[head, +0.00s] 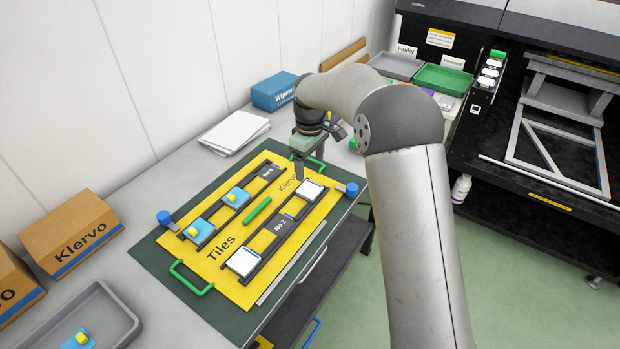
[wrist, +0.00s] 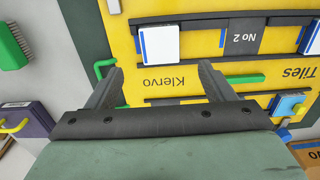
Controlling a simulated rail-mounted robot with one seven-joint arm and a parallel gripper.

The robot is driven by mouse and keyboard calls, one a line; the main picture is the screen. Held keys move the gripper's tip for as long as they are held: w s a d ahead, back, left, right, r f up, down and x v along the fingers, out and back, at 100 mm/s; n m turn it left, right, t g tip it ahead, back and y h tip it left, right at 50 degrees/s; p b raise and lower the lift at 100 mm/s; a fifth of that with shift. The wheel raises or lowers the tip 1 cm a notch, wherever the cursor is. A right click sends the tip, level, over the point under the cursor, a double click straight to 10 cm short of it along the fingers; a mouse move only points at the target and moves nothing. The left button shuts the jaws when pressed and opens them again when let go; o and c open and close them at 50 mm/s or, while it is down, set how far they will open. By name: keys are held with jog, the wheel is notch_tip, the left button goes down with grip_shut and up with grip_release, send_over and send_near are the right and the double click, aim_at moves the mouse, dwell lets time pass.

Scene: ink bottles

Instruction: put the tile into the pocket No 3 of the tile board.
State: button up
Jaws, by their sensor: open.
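The yellow tile board (head: 222,262) lies on a dark green mat, with two black racks. On the left rack, two blue tiles with yellow knobs (head: 198,232) (head: 235,198) sit in pockets; the far pocket (head: 266,173) is dark and empty, its small label looking like No 3. On the right rack, white tiles (head: 243,262) (head: 308,192) flank the empty No 2 pocket (head: 281,224). Another blue tile with a yellow knob (head: 78,341) lies in the grey tray at bottom left. My gripper (head: 299,172) is open and empty above the board's far end; its fingers (wrist: 160,75) also show in the wrist view.
A green bar (head: 257,211) lies mid-board, and green handles (head: 190,278) stand at its ends. Blue-topped posts (head: 165,218) (head: 351,189) rise at the board's sides. The grey tray (head: 118,308) and cardboard boxes (head: 70,232) are at left. A blue box (head: 273,92) stands at the back.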

jog(key=s+d+r+m, duration=0.3)
jog(key=s+d+r, duration=0.2)
jog(key=s, duration=0.2)
jog(key=s+d+r+m, duration=0.2)
jog(key=s+d+r, duration=0.25)
jog(key=s, duration=0.35)
jog(key=s+d+f+m, duration=0.2)
jog(key=s+d+m, duration=0.1)
jog(key=s, duration=0.8)
jog(key=s+d+f+m, duration=0.2)
jog(key=s+d, duration=0.3)
jog(key=s, duration=0.5)
jog(key=shift+s+f+m+t, duration=0.3)
jog(key=shift+s+f+m, duration=0.05)
jog(key=shift+m, duration=0.45)
